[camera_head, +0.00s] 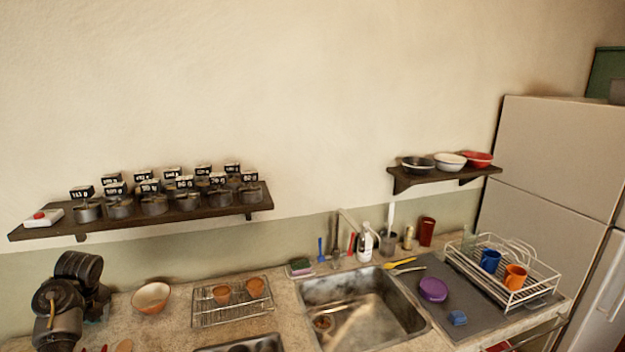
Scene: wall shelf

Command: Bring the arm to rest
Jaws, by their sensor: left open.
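My left arm shows as a dark jointed shape at the lower left of the head view. My left gripper (95,306) is low beside it, over the left end of the counter. The fingers are dark and hard to make out; they are open, and I see nothing held between them. My right arm and right gripper are not in view.
A dark wall shelf (228,212) holds several labelled canisters and a white device with a red top (43,217). Below are a bowl (151,298), a wire rack (208,320) with two orange cups, a sink (415,318) and a dish rack (552,282). The upper wall is clear.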

